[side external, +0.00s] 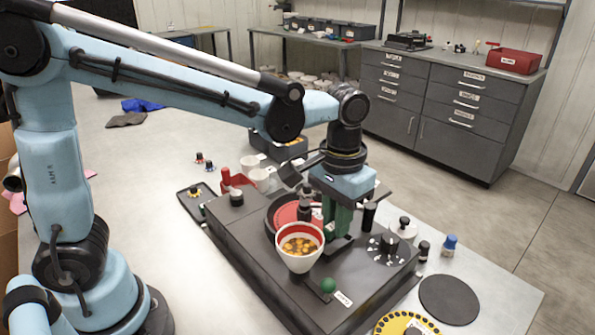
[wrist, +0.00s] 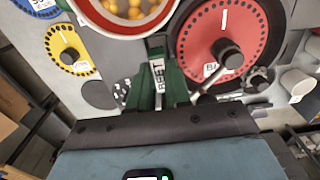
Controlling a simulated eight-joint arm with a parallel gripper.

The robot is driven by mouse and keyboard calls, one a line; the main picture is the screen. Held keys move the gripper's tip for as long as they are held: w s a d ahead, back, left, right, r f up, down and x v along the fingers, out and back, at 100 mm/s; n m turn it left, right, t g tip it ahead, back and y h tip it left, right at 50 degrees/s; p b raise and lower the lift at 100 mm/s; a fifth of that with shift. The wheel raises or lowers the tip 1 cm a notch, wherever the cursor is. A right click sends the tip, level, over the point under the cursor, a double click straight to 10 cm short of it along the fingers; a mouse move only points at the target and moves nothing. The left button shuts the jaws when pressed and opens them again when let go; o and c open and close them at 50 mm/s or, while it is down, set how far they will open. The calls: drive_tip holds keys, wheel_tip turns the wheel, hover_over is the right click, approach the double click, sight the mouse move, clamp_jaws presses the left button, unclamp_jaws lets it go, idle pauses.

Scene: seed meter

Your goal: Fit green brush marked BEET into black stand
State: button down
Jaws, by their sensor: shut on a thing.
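The green brush (wrist: 174,79) with a white BEET label is held in my gripper (wrist: 157,62), which is shut on it. In the side view the green brush (side external: 343,213) hangs upright under my gripper (side external: 340,222), low over the dark seed meter, just behind the seed hopper and to the right of the red disc (side external: 284,216). I cannot tell whether its lower end touches the meter. The black stand is not clearly distinguishable; the brush and gripper cover part of the meter there.
A white hopper with a red rim (side external: 299,262) holding yellow seeds stands close in front of the brush. A black post (side external: 369,215) stands close to its right. A green ball knob (side external: 327,285) is at the front. Yellow (side external: 407,324) and grey (side external: 448,299) discs lie on the table.

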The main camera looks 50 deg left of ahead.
drive_tip(key=shift+f, duration=1.15)
idle(1.5)
drive_tip(key=c, duration=0.8)
unclamp_jaws()
drive_tip(key=shift+o, duration=0.2)
drive_tip(key=shift+r, duration=2.95)
drive_tip(key=shift+a, duration=0.1)
